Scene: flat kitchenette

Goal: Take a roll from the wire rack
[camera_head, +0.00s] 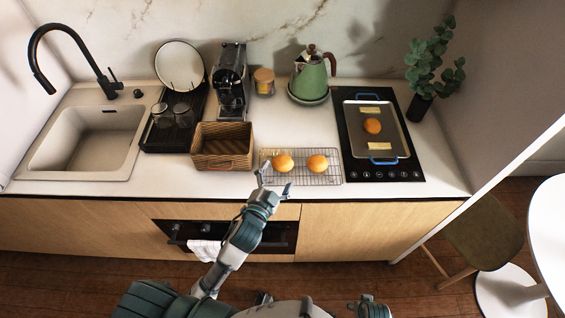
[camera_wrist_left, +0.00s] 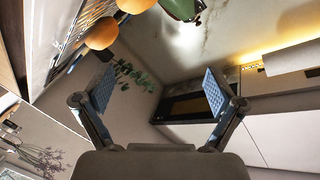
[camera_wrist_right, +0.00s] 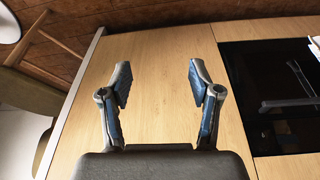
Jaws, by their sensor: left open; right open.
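The wire rack (camera_head: 330,179) lies on the counter near its front edge, with two round golden rolls on it, a left roll (camera_head: 283,163) and a right roll (camera_head: 317,164). My left gripper (camera_head: 275,181) is open and empty at the rack's front left, close to the left roll. In the left wrist view, a roll (camera_wrist_left: 101,33) shows at upper left beyond my open fingers (camera_wrist_left: 158,88), with another roll (camera_wrist_left: 135,4) cut by the top edge. My right gripper (camera_wrist_right: 160,78) is open and empty, facing the wooden cabinet fronts; nothing is between its fingers.
A wicker basket (camera_head: 222,162) stands just left of the rack. Right of it, a tray (camera_head: 347,133) with blue handles sits on the black cooktop (camera_head: 407,171), holding a roll (camera_head: 372,126) and pale pieces. A green kettle (camera_head: 309,77) stands behind. Bare counter lies behind the rack.

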